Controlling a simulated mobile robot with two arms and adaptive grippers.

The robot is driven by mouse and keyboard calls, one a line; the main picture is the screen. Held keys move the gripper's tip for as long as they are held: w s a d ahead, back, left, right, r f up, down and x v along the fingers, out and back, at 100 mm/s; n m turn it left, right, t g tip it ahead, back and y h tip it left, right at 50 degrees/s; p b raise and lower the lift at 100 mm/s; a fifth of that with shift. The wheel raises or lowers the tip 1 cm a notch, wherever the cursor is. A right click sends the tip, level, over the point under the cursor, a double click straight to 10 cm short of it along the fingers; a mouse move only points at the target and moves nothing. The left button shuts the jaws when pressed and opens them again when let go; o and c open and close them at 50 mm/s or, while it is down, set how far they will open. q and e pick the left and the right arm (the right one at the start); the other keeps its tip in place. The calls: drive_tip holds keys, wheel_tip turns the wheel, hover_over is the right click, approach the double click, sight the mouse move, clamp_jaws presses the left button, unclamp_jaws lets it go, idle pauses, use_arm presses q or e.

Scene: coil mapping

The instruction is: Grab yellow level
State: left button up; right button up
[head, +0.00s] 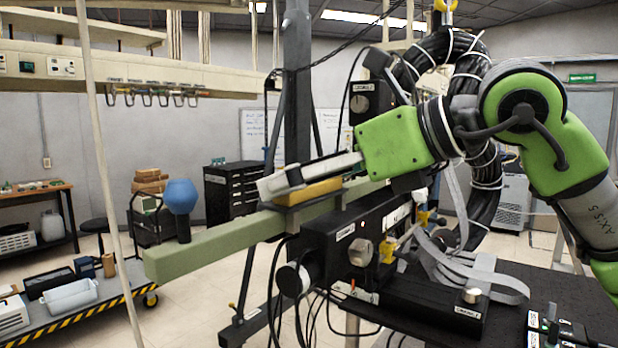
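The yellow level (318,190) is a short yellow block at the long pale green beam (215,247), near the middle of the head view. My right gripper (290,180) reaches in from the right, its grey and black fingers extending leftward just above and against the level in the picture. The fingers hide the level's upper side. I cannot tell whether they touch it or close around it. A dark piece shows just under the level. My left gripper is not in view.
A blue-topped object (181,200) stands near the beam's left end. A thin pale pole (97,140) rises in front at the left. A black machine (345,240) with cables sits below the beam. A black table (570,300) fills the lower right.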

drive_tip(key=shift+s+d, duration=0.15)
drive_tip(key=c, duration=0.4)
drive_tip(key=shift+d, duration=0.1)
drive_tip(key=c, duration=0.8)
drive_tip(key=shift+r, duration=0.1)
drive_tip(key=shift+o, duration=0.2)
